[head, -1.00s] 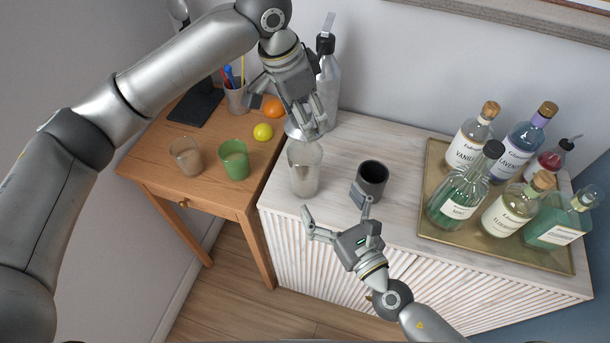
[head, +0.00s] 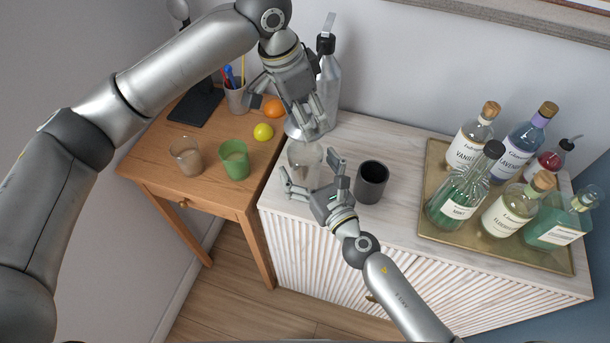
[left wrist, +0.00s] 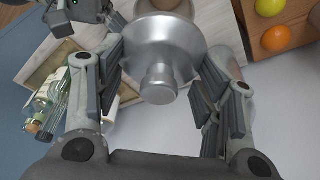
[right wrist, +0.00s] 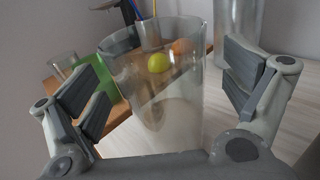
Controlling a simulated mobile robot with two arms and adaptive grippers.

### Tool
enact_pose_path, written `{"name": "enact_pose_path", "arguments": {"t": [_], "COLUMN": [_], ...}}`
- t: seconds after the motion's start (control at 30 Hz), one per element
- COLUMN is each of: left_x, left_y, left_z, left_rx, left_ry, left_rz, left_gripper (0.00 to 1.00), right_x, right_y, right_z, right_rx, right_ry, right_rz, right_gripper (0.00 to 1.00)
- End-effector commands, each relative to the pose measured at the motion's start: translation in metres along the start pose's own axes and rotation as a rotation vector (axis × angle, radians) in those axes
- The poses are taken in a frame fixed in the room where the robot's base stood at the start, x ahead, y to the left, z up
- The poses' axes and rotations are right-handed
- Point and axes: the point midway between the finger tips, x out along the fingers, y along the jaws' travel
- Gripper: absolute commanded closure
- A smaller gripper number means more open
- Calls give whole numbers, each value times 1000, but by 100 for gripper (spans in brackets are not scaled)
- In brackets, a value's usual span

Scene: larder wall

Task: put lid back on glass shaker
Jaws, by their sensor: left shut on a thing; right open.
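The clear glass shaker (head: 303,158) stands at the left end of the white cabinet top. My left gripper (head: 313,122) is shut on the silver lid (head: 292,131), above and behind the shaker. In the left wrist view the domed lid with its knob (left wrist: 160,62) sits between the fingers. My right gripper (head: 312,174) is open at the shaker's front. In the right wrist view the shaker (right wrist: 165,95) stands upright between the spread fingers, with a gap on both sides. Part of the shaker is hidden behind the right gripper in the head view.
A dark cup (head: 371,181) stands just right of the right gripper. A gold tray (head: 432,220) with several bottles is further right. A tall metal bottle (head: 328,80) stands behind the left gripper. A wooden side table (head: 215,190) with glasses and fruit is at left.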

Motion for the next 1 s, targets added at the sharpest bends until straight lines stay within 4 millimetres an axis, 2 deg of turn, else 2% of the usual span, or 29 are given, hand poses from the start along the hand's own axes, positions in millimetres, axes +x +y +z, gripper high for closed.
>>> {"name": "enact_pose_path", "arguments": {"t": [0.2,0.5,1.0], "left_x": [0,0,0], "left_y": [0,0,0], "left_z": [0,0,0], "left_rx": [0,0,0], "left_ry": [0,0,0], "left_rz": [0,0,0], "left_gripper": [62,62,62], "right_x": [14,15,15], "right_y": [0,0,0], "right_z": [0,0,0], "right_rx": [-1,0,1], "right_ry": [0,1,1], "right_rz": [0,0,0], "right_gripper": [4,5,69]}}
